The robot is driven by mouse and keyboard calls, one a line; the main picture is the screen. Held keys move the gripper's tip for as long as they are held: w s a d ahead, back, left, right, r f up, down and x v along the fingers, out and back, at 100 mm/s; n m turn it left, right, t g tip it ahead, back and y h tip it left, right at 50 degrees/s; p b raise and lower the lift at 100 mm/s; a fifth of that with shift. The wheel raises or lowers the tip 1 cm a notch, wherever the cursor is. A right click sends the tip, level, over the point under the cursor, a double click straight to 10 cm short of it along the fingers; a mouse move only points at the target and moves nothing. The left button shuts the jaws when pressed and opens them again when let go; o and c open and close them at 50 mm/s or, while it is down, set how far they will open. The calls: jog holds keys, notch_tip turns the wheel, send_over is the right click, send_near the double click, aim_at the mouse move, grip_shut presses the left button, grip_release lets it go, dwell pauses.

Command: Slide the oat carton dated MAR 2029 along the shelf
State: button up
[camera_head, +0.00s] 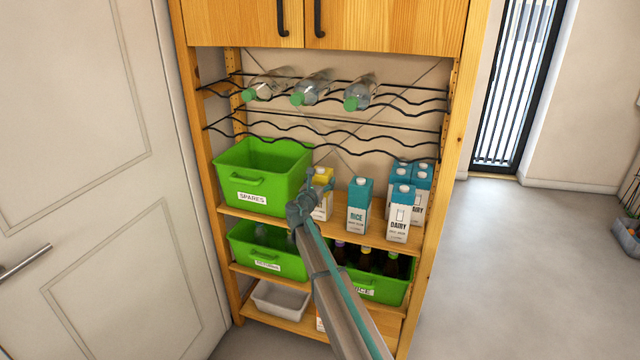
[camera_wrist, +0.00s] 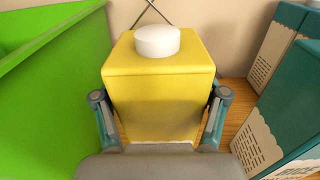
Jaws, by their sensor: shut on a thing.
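A yellow carton (camera_head: 322,190) with a white cap stands upright on the middle shelf, partly hidden behind my arm. In the wrist view the yellow carton (camera_wrist: 158,85) fills the middle, between my two fingers. My gripper (camera_wrist: 160,125) is shut on it, one finger on each side. In the head view my gripper (camera_head: 308,192) is at the carton's left front. No date can be read on the yellow carton in either view.
A green bin marked SPARES (camera_head: 258,183) stands close on the left. A teal RICE carton (camera_head: 358,205) is on the right, and several teal cartons, one marked DAIRY (camera_head: 400,215), stand farther right. Green bins with bottles sit below; a wire rack (camera_head: 330,130) is above.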

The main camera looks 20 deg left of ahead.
jog(key=shift+w+a, duration=0.1)
jog(key=shift+w, duration=4.25)
jog(key=o, duration=1.9)
jog(key=shift+c, duration=0.2)
jog(key=shift+s, duration=0.2)
